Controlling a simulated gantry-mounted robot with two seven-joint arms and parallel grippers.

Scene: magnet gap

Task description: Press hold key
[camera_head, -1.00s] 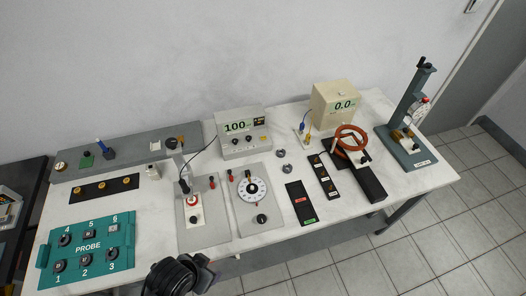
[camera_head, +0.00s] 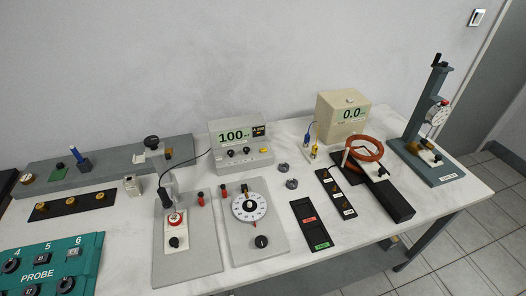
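A grey meter box (camera_head: 240,145) with a green display reading 100 stands at the back middle of the table. A small dark panel with tiny yellow marks sits right of its display, and two dark knobs sit below it. A cream box (camera_head: 342,115) with a display reading 0.0 stands to its right. No key can be read as "hold" at this size, so I cannot tell which control it is. Neither of my grippers is in view.
A teal PROBE case (camera_head: 55,265) is at front left. A dial plate (camera_head: 250,205), a probe stand (camera_head: 172,235), dark trays (camera_head: 310,222), a red ring (camera_head: 363,147) and a tall grey stand (camera_head: 428,105) fill the table. The white table shows narrow bare strips between them.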

